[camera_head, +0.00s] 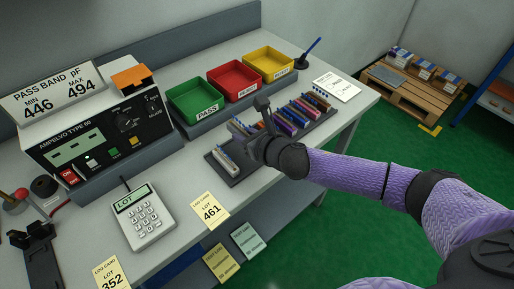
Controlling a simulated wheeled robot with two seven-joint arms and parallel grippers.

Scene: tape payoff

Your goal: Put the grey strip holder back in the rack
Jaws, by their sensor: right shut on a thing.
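The rack (240,181) is a long dark tray on the bench, holding several coloured strip holders (300,110) in its right part. A pale grey strip holder (224,159) shows at the rack's left end, low in or just over the tray. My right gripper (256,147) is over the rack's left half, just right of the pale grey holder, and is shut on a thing. Its fingertips and their contact are hidden by the wrist, but the grey holder appears to be what it grips. Whether that holder is seated cannot be told. My left gripper is not in view.
Green (194,100), red (234,80) and yellow (268,63) bins stand behind the rack. A meter (100,140) and keypad (145,214) are at the left. A card reading 461 (210,210) lies in front of the rack. A pallet (405,85) is on the floor.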

